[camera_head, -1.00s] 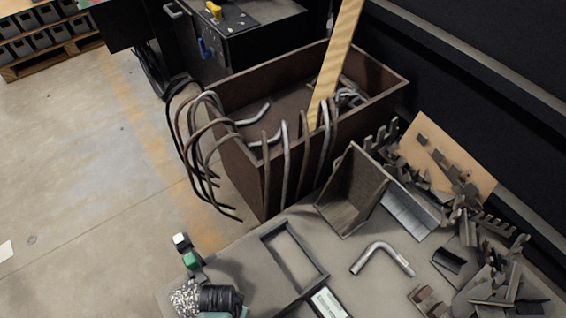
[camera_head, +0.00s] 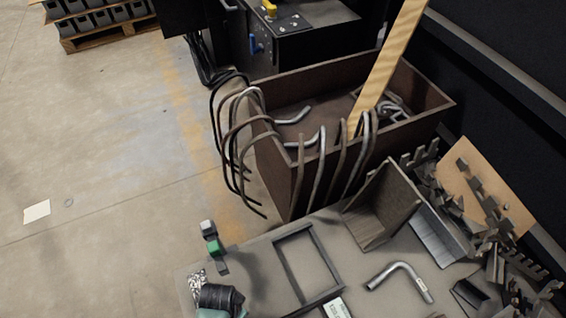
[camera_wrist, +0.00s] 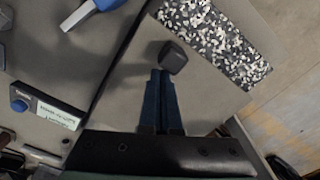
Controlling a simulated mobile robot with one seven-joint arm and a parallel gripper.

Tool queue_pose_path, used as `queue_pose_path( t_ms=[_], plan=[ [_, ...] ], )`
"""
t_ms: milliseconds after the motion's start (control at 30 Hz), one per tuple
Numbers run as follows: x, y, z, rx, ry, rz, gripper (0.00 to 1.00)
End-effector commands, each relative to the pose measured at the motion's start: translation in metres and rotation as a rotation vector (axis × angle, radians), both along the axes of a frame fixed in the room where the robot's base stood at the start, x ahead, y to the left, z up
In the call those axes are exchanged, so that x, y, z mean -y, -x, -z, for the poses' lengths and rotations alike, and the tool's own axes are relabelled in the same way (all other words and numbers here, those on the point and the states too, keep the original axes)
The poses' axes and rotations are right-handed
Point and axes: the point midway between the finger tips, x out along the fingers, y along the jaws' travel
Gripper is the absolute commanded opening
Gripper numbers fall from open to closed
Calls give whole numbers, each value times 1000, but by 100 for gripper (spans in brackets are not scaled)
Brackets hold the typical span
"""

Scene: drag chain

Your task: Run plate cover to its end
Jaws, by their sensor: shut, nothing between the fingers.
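In the wrist view a flat grey plate (camera_wrist: 205,96) lies below, with a dark rounded knob (camera_wrist: 173,57) standing on it; it looks like the plate cover. A black-and-white speckled strip (camera_wrist: 222,42) runs along its upper right side. My gripper (camera_wrist: 160,76) is shut and empty, its two dark blue fingers side by side, with the tips close to the knob. I cannot tell whether they touch it. In the head view the speckled patch (camera_head: 198,283) shows at the lower left of the table, partly hidden by a dark part.
A labelled box (camera_wrist: 57,114) and a blue-handled part (camera_wrist: 94,10) lie left in the wrist view. The table also carries an empty dark frame (camera_head: 281,262), a bent pipe (camera_head: 402,275) and an angled metal bracket (camera_head: 385,205). A brown bin (camera_head: 277,178) with bent rods stands behind.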

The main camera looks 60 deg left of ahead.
Motion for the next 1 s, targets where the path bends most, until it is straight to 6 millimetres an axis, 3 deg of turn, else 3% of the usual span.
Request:
queue_pose_path(
  t_ms=[1000],
  plan=[
    [-2,37,0,-4,2,0,0]
  ],
)
